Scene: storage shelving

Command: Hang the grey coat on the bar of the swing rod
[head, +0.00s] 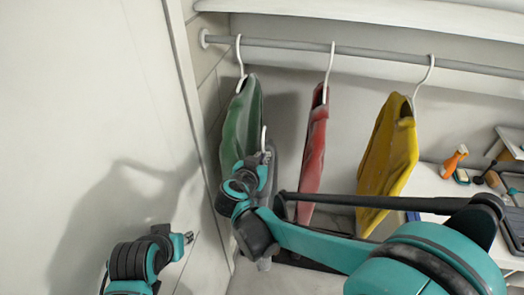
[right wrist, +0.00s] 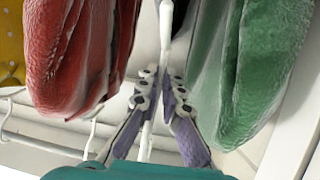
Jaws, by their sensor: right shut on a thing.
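The bar of the swing rod (head: 380,54) is a grey rail running across the top of the head view. The grey coat (head: 270,160) is mostly hidden behind my right arm, below the bar and beside the green coat. Its white hanger hook (head: 263,137) rises just above my right gripper (head: 258,160), below and apart from the bar. In the right wrist view, my right gripper (right wrist: 162,95) is shut on the white hanger stem (right wrist: 165,35). The grey coat cannot be made out there.
A green coat (head: 240,120), red coat (head: 314,150) and yellow coat (head: 388,150) hang from the bar on white hangers. The green one is close to my right gripper. A white wall panel (head: 90,100) stands at left. A shelf with tools (head: 430,182) is at right.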

